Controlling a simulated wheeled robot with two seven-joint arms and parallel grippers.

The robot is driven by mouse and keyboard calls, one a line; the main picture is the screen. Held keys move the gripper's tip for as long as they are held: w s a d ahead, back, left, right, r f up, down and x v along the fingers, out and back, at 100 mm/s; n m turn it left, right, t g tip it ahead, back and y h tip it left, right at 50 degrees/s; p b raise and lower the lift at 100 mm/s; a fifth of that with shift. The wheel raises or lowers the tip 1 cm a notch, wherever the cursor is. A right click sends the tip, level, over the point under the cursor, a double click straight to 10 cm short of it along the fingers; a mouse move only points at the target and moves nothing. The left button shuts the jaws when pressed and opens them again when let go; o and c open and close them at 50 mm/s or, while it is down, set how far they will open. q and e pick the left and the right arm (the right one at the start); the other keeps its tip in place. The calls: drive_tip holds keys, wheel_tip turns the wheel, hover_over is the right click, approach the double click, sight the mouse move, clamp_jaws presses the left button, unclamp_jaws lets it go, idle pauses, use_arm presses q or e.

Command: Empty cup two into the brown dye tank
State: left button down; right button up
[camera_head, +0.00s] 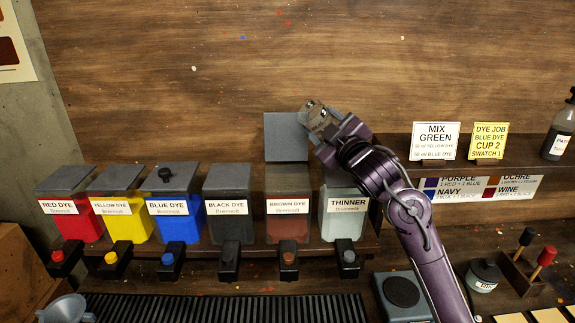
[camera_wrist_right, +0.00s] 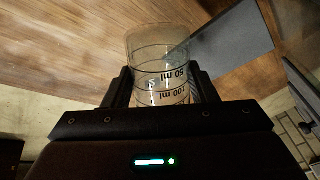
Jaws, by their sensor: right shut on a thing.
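My right gripper (camera_head: 318,115) is above and behind the gap between the brown and thinner tanks. In the right wrist view it is shut on a clear measuring cup (camera_wrist_right: 158,62), whose 50 ml and 100 ml marks read upside down. A partly readable mark on it may be a 2. The cup looks clear, with no coloured liquid that I can make out. The brown dye tank (camera_head: 287,215) stands in the row with its grey lid (camera_head: 286,136) raised upright. The raised grey panel (camera_wrist_right: 235,50) shows beside the cup. My left gripper is not in view.
Red, yellow, blue and black dye tanks (camera_head: 228,212) stand left with lids down; the thinner tank (camera_head: 344,213) is at right, partly behind my arm. Taps (camera_head: 289,262) line the front. Cards (camera_head: 436,141) and a bottle (camera_head: 559,135) are on the right shelf.

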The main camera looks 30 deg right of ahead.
drive_tip(key=shift+s+a+r+m+p, duration=0.1)
drive_tip(key=shift+r+m+p, duration=0.7)
drive_tip(key=shift+m+p, duration=0.3)
drive_tip(key=f, duration=0.1)
drive_tip(key=d+f+m, duration=0.1)
drive_tip(key=f, duration=0.1)
drive_tip(key=shift+d+f+m, duration=0.1)
drive_tip(key=shift+d+m, duration=0.15)
drive_tip(key=shift+m, duration=0.05)
drive_tip(key=d+m+p, duration=0.1)
drive_tip(key=m+p, duration=0.1)
drive_tip(key=p, duration=0.1)
drive_tip(key=d+r+m+p, duration=0.1)
drive_tip(key=m+p, duration=0.1)
drive_tip(key=p, duration=0.2)
drive_tip(key=shift+s+d+r+g+h, duration=0.1)
drive_tip(key=shift+d+r+g+h, duration=0.1)
drive_tip(key=shift+g+h, duration=0.15)
drive_tip(key=shift+d+m+p, duration=0.4)
drive_tip(key=shift+m+p, duration=0.4)
drive_tip(key=shift+p, duration=0.2)
